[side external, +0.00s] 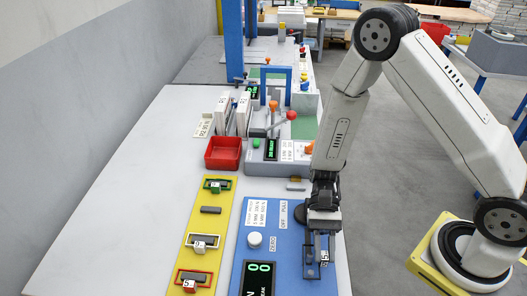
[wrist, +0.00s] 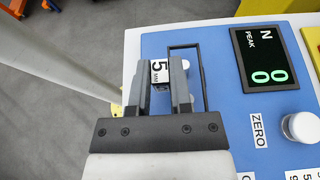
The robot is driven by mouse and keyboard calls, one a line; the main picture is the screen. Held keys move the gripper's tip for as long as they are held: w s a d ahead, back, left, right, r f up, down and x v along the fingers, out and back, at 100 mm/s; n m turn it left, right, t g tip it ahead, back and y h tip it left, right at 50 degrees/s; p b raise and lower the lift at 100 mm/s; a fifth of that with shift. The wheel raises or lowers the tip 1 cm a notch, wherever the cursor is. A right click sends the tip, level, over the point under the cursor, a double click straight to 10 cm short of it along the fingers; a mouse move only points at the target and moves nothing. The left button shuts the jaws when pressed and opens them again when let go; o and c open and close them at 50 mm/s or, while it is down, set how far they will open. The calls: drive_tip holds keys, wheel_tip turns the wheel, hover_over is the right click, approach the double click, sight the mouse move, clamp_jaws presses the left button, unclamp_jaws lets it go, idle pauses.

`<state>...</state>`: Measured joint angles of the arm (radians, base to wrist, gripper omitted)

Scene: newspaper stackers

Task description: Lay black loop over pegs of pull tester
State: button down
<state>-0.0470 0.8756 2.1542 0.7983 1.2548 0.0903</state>
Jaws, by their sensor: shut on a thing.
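The black loop (side external: 305,262), a thin rectangular frame with a white "5 MM" tag, is over the blue pull tester (side external: 284,225). It also shows in the wrist view (wrist: 204,82). My gripper (wrist: 160,88) is shut on the tagged side of the loop; it also shows in the side view (side external: 319,247). A pale round peg (wrist: 186,64) shows within the loop's outline in the wrist view. I cannot tell whether the loop is around it or above it. Any other peg is hidden by my fingers. The tester's display (wrist: 265,58) reads 00.
A yellow board (side external: 222,225) holds green, white and red loops and a bare grey block (side external: 210,210). A red bin (side external: 223,153) and a grey device (side external: 265,150) stand behind. A white knob (side external: 255,239) sits on the tester. The table's left side is clear.

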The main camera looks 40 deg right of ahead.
drive_tip(key=shift+f, duration=1.45)
idle(0.6)
drive_tip(key=shift+c, duration=2.3)
unclamp_jaws()
drive_tip(key=shift+v, duration=3.95)
drive_tip(key=shift+f, duration=0.1)
wheel_tip(320, 180, up, 7)
